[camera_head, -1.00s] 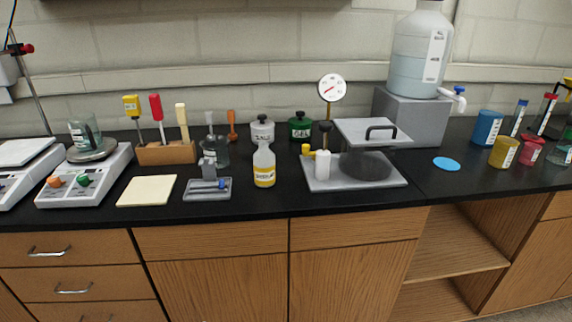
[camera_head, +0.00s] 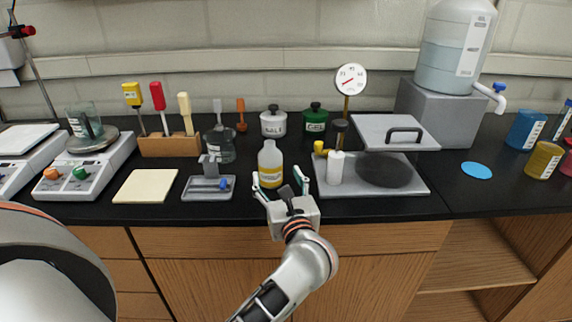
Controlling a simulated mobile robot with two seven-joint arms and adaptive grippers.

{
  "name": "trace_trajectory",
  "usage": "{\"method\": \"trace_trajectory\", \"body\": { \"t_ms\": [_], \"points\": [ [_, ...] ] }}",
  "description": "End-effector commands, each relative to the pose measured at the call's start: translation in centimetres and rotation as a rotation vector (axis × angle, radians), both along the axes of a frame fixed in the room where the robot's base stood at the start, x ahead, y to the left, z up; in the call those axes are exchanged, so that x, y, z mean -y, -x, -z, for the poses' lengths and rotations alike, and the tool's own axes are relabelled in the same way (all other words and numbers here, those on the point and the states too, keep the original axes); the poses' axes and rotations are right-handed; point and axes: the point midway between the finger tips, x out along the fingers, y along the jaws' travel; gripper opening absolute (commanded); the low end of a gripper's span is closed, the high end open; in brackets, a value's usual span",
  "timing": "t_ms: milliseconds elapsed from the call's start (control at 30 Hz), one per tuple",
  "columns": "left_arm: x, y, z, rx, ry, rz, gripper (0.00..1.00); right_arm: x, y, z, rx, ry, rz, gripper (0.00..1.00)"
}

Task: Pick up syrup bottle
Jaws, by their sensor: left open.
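The label's lower right edge is partly hidden by the gripper. My right gripper is not in view.
A grey tray (camera_head: 208,193) with a small stand lies to the left. A press plate (camera_head: 415,187) with a white bottle (camera_head: 335,167) stands close on the right. Salt (camera_head: 273,123) and green (camera_head: 315,119) jars stand behind. A cream pad (camera_head: 145,186) lies further left.

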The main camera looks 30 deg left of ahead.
Motion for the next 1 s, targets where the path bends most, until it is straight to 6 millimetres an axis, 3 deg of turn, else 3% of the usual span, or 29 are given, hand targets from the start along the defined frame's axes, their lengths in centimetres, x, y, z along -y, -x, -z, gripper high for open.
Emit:
{"method": "trace_trajectory", "body": {
  "t_ms": [500, 833, 867, 1000],
  "points": [
    [-4.6, -4.3, -0.1, -0.001, -0.011, -0.002, 0.63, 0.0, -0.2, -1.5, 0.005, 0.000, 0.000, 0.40],
    [-5.2, -4.9, 0.2, -0.003, -0.007, -0.001, 0.63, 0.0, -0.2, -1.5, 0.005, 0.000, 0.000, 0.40],
    [-5.2, -4.9, 0.2, -0.003, -0.007, -0.002, 0.60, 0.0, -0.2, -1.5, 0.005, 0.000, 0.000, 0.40],
    [-5.2, -4.9, 0.1, -0.002, -0.008, -0.002, 0.24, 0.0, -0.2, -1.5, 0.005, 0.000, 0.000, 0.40]
  ]
}}
